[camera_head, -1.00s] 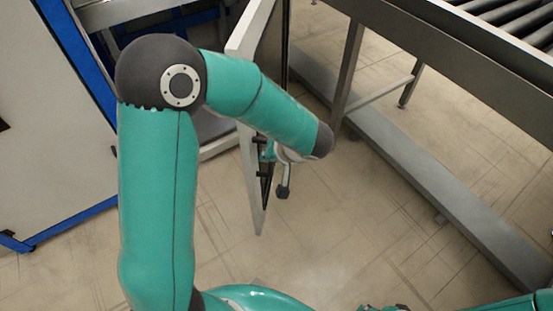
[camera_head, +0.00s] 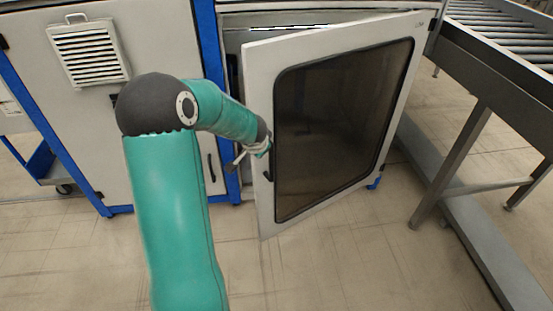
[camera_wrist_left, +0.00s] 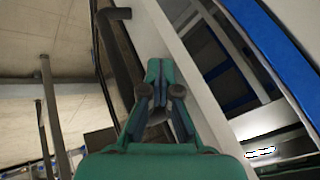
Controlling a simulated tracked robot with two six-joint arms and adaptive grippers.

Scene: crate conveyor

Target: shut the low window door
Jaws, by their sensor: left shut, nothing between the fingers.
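The low window door (camera_head: 264,215) is a light grey panel with a large dark window. It stands ajar, hinged on the right, with its left edge swung out from the machine's opening. A dark handle (camera_head: 267,173) is near that free edge. My left gripper (camera_head: 243,157) is at the free edge, partly hidden by my wrist in the head view. In the left wrist view, the gripper (camera_wrist_left: 160,90) is shut and empty in front of the pale door edge (camera_wrist_left: 205,85). Whether it touches the door I cannot tell. My right gripper is out of view.
The blue-edged machine cabinet (camera_head: 160,130) with a vent (camera_head: 88,52) stands left of the opening. A roller conveyor (camera_head: 500,35) on grey legs is at the right, with a floor-level beam (camera_head: 480,245). The tiled floor (camera_head: 340,265) before the door is clear.

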